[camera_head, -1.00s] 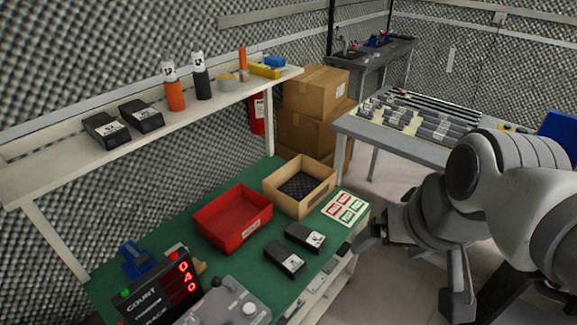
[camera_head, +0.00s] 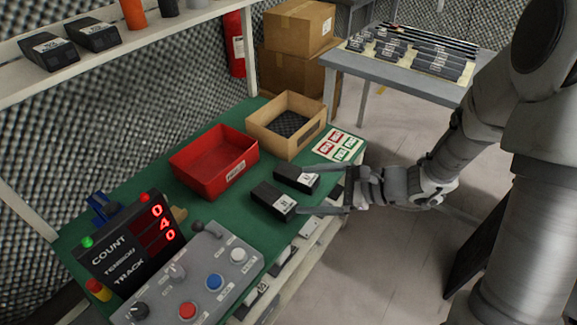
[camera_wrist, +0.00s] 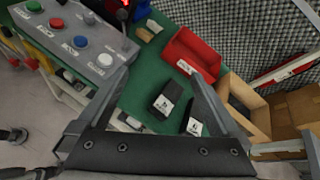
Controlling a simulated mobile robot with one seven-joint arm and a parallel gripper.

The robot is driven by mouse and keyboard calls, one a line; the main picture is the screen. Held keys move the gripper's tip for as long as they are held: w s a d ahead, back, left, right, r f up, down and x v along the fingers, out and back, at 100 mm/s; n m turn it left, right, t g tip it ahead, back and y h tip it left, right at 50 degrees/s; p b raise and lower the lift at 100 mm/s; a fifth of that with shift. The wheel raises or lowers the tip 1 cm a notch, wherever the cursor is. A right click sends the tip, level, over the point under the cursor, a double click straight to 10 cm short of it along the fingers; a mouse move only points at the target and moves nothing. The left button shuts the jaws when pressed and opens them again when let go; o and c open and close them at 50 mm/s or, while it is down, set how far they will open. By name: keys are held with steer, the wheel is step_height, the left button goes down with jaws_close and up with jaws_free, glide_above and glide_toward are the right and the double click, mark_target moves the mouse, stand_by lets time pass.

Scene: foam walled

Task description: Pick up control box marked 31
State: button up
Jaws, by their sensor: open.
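Two black control boxes with white end labels lie on the green bench top: a nearer-left one (camera_head: 272,199) and a farther-right one (camera_head: 296,179). Their label numbers are too small to read, so I cannot tell which is 31. My gripper (camera_head: 300,189) is open and empty at the bench's right edge, its fingers pointing at the boxes. In the wrist view, one box (camera_wrist: 165,98) shows between the open fingers (camera_wrist: 160,74). The other box (camera_wrist: 195,120) lies close to the right finger, partly hidden by it. I cannot tell whether any finger touches a box.
A red bin (camera_head: 214,162) and a cardboard tray (camera_head: 287,124) stand behind the boxes. A label sheet (camera_head: 338,145) lies to their right. A button panel (camera_head: 190,280) and a counter display (camera_head: 125,243) stand at front left. Two more black boxes (camera_head: 70,42) sit on the shelf.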

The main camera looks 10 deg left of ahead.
mark_target(280, 200)
steer(key=w+d+f+m+t+b, duration=0.1)
steer(key=w+f+m+t+b, duration=0.2)
steer(key=f, duration=0.5)
steer(key=w+d+f+m+t+b, duration=0.1)
steer(key=w+f+m, duration=0.3)
steer(key=f, duration=0.5)
steer(key=shift+m+h, duration=0.3)
steer(key=shift+m, duration=0.4)
steer(key=b+x, duration=0.1)
steer(key=x, duration=0.4)
steer(key=b+x, duration=0.1)
steer(key=x, duration=0.5)
steer(key=b+x, duration=0.2)
steer(key=x, duration=0.4)
steer(key=shift+s+a, duration=0.3)
steer(key=shift+r, duration=0.1)
steer(key=c, duration=1.6)
